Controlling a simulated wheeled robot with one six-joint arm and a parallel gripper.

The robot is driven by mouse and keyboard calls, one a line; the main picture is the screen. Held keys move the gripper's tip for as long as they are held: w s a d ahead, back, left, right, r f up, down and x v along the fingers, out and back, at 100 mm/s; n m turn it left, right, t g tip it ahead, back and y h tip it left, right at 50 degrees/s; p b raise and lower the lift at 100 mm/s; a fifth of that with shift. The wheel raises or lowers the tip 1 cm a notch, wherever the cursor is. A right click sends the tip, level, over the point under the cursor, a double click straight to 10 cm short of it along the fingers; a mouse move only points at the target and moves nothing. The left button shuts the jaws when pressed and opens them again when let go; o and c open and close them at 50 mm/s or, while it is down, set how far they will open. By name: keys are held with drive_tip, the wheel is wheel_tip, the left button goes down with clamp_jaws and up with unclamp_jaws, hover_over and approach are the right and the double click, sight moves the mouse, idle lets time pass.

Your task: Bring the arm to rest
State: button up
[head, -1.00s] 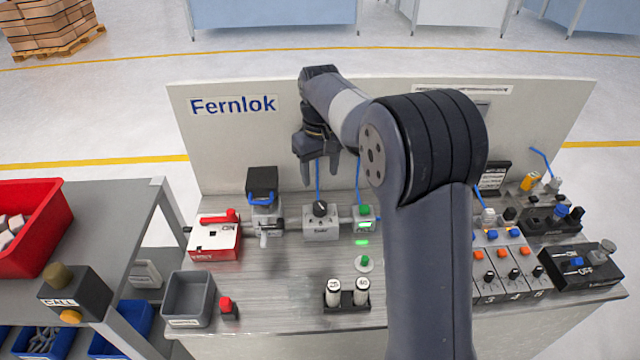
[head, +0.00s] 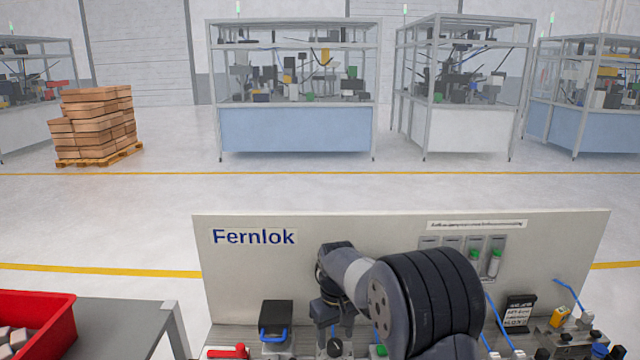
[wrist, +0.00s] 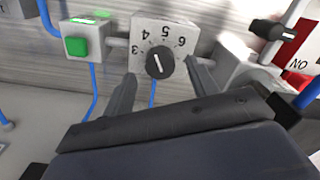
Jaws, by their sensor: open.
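My gripper (head: 334,312) hangs from my bent arm in front of the white back panel, over the bench, in the head view. In the wrist view its two fingers (wrist: 162,88) are spread with nothing between them. A grey dial box with a black knob (wrist: 160,62) shows just beyond the fingertips; the knob also shows in the head view (head: 335,346). The fingers look apart from it, though the exact gap is hard to judge. My upper arm hides part of the bench and panel.
A black block with a blue handle (head: 275,320) stands left of my gripper. A green button (wrist: 76,46) sits beside the dial. The white Fernlok panel (head: 250,262) rises behind. A red bin (head: 35,318) is at left. Open floor lies beyond the panel.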

wheel_tip(320, 180, down, 2)
drive_tip(key=shift+f, duration=0.2)
idle(0.5)
wheel_tip(320, 180, up, 11)
drive_tip(key=b, duration=0.1)
wheel_tip(320, 180, down, 11)
drive_tip(key=shift+p, duration=0.65)
drive_tip(key=m, duration=0.6)
drive_tip(key=shift+p, duration=0.4)
drive_tip(key=m+p, duration=0.1)
drive_tip(key=m, duration=0.6)
drive_tip(key=shift+r+p, duration=0.1)
drive_tip(key=shift+p, duration=0.25)
drive_tip(key=shift+r+m, duration=0.3)
wheel_tip(320, 180, up, 9)
drive_tip(key=b, duration=0.1)
